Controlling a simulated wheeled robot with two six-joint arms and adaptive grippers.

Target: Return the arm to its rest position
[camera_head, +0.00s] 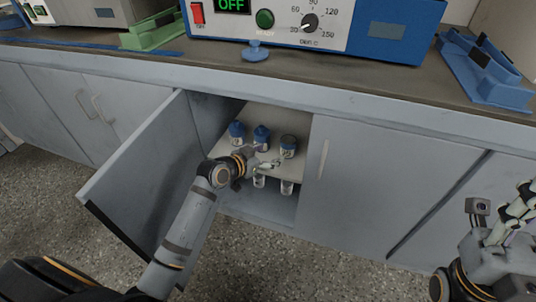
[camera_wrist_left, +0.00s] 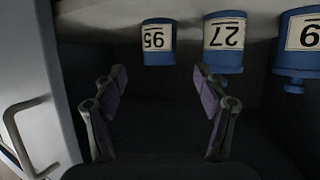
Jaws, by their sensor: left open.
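My left gripper (camera_head: 268,163) reaches into the open cabinet, at the front of its shelf (camera_head: 296,118). In the left wrist view the left gripper (camera_wrist_left: 160,90) is open, with no object between its purple-padded fingers. My right gripper (camera_head: 512,215) is at the right edge of the head view, away from the cabinet opening; its finger gap is unclear. Three blue containers with inverted-looking number labels (camera_wrist_left: 157,42) show in the wrist view, apart from the fingers.
The open cabinet door (camera_head: 140,180) stands left of my left arm. Clear glass vessels (camera_head: 287,187) stand below the shelf. A closed door (camera_head: 365,180) is to the right. The counter above carries a blue device (camera_head: 395,30) with an OFF display and a blue holder (camera_head: 480,70).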

